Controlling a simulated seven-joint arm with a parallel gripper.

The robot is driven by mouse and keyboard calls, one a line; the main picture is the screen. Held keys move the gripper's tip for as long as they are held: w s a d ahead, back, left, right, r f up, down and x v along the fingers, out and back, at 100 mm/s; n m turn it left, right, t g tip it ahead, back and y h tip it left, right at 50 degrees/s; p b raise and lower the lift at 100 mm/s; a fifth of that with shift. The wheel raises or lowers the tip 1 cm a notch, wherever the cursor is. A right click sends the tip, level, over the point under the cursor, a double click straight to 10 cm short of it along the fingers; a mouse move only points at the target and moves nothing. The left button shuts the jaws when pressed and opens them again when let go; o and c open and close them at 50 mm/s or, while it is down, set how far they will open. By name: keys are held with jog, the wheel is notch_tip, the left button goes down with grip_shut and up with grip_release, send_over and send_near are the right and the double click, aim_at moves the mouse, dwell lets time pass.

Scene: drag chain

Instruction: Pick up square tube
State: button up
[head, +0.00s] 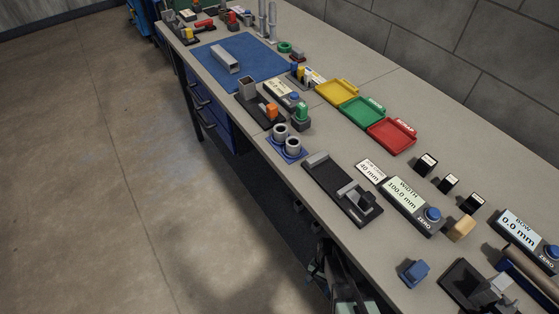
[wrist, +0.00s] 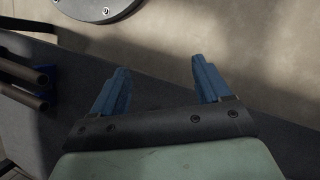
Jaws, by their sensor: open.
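A light grey square tube (head: 225,59) lies on its side on the blue mat (head: 258,62), toward the far end of the bench in the head view. Its open end faces the near side. My gripper (wrist: 160,78) shows in the wrist view with its two blue fingers spread apart and nothing between them. In the head view, part of my arm shows at the bottom edge, beside the bench's front edge and far from the tube. The tube is not visible in the wrist view.
Yellow (head: 342,91), green (head: 363,112) and red (head: 391,135) trays stand along the bench's back. A black fixture (head: 342,190), a width display (head: 408,205) and a blue stand with two grey cylinders (head: 287,145) occupy the nearer bench. The mat is mostly clear around the tube.

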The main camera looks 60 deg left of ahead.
jog(key=s+a+r+n+t+y, duration=0.1)
jog(key=s+a+r, duration=0.25)
jog(key=a, duration=0.45)
jog(key=s+a+r+n+t, duration=0.1)
jog(key=s+a+r, duration=0.1)
jog(key=a+r, duration=0.45)
jog(key=s+a+r+n+y, duration=0.2)
jog(key=s+a+r+y, duration=0.15)
jog(key=a+r, duration=1.25)
jog(key=s+a+r+n+y, duration=0.1)
jog(key=s+a+r+y, duration=0.25)
jog(key=a+r, duration=1.25)
notch_tip(320, 180, up, 27)
jog(key=n+t, duration=0.2)
jog(key=n, duration=0.6)
send_over(247, 88)
jog(key=w+d, duration=0.1)
jog(key=d, duration=0.1)
jog(key=x, duration=1.2)
jog(key=shift+f, duration=0.4)
